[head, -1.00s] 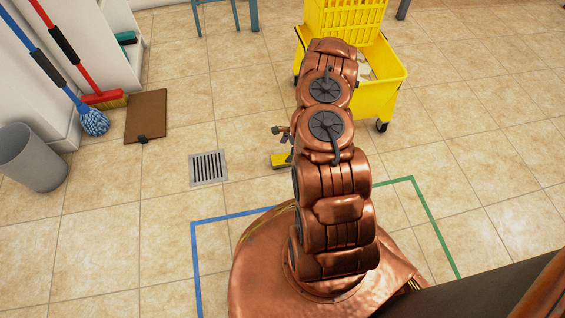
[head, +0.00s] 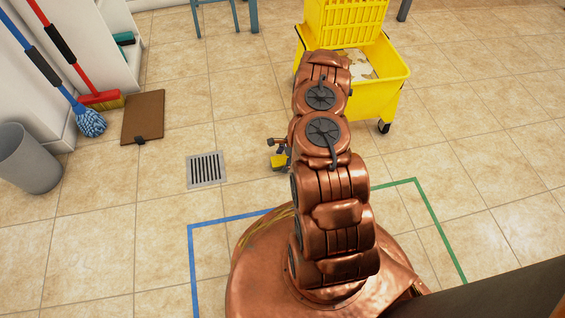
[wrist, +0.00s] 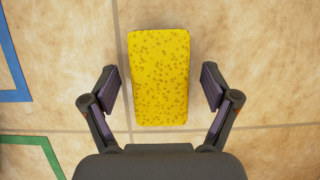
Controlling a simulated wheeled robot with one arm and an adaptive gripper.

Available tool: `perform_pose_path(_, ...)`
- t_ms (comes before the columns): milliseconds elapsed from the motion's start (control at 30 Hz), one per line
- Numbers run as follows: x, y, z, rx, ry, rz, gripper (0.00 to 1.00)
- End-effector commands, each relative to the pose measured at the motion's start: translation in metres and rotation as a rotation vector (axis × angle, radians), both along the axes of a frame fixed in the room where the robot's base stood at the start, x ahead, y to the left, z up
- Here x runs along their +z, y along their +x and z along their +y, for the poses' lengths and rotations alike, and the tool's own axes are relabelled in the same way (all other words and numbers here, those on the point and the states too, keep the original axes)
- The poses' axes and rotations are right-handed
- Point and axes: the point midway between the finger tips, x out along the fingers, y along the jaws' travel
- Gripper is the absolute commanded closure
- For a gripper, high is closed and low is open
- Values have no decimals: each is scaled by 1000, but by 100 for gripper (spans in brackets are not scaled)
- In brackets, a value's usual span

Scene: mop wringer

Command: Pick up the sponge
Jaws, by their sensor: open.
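The yellow sponge (wrist: 159,78) lies flat on the tiled floor, its long side running up and down in the wrist view. My gripper (wrist: 160,88) is open, with one finger on each side of the sponge and a visible gap at both sides. In the head view the sponge (head: 279,161) shows only in part beside my gripper (head: 279,148); my arm hides the rest. The height of the fingertips above the floor is hard to tell.
A yellow mop bucket (head: 384,98) on wheels stands behind my arm. A floor drain (head: 206,170), a brown board (head: 143,117) and a grey bin (head: 28,158) are to the left. Blue tape (head: 191,262) and green tape (head: 440,228) mark the floor.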

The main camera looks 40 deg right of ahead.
Motion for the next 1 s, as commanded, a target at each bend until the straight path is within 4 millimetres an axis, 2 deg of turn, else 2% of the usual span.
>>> perform_pose_path(700,-5,0,0,0,0,0,14)
perform_pose_path(1000,-5,0,0,0,0,0,44)
